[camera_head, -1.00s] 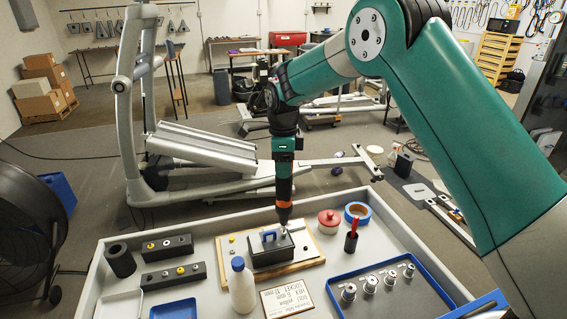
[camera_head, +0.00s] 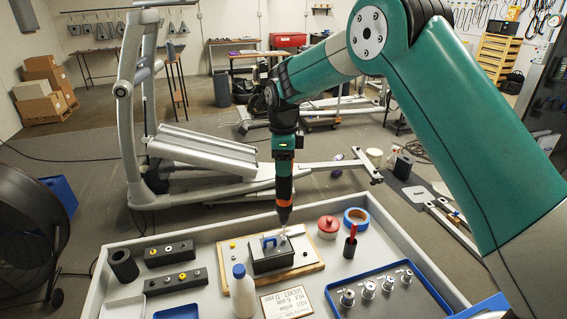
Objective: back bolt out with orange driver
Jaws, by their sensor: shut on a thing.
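My gripper (camera_head: 284,150) points straight down over the work tray (camera_head: 205,238) and is shut on the orange driver (camera_head: 284,190), a dark driver with an orange band. The driver stands upright, its tip just above or at the right part of a black block (camera_head: 268,258) with a blue handle-like piece (camera_head: 268,240). A small silver bolt-like part (camera_head: 283,236) shows under the tip. I cannot tell whether tip and bolt touch. The block sits on a wooden board (camera_head: 307,262).
A white bottle (camera_head: 242,292) and a sign card (camera_head: 287,301) stand in front of the block. A red-lidded jar (camera_head: 328,226), blue tape (camera_head: 356,216) and a red-handled tool (camera_head: 351,240) are at right. A blue tray of sockets (camera_head: 388,290) lies front right; black holders (camera_head: 170,253) are left.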

